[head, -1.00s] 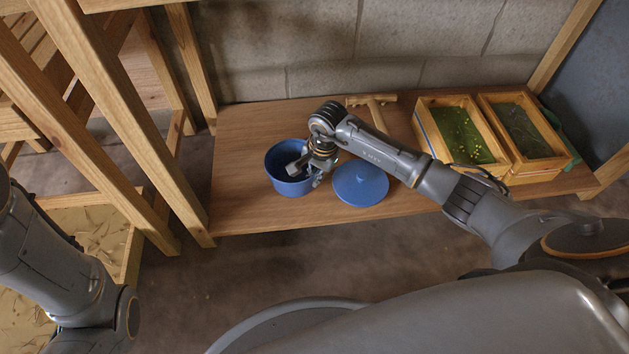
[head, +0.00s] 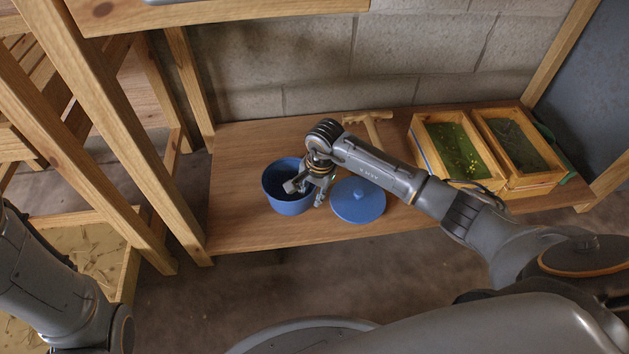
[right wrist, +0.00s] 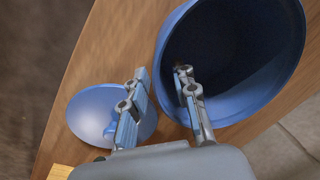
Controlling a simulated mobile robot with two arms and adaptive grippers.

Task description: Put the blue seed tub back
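The blue seed tub (head: 288,207) stands upright and uncovered on the low wooden shelf, and its inside looks dark. Its round blue lid (head: 358,201) lies flat on the shelf just right of it. My right gripper (head: 306,192) is at the tub's right rim with its fingers apart. In the right wrist view, one finger of the gripper (right wrist: 162,82) is over the tub's mouth and the other is outside, over the lid (right wrist: 95,115). The rim of the tub (right wrist: 281,97) passes between them, with gaps showing. My left gripper is out of view.
A wooden mallet-like tool (head: 369,119) lies behind the lid. Two wooden trays with green beds (head: 455,150) stand on the right of the low shelf (head: 237,180). Wooden posts (head: 135,150) rise on the left, and a higher wooden surface (head: 220,12) hangs over the back.

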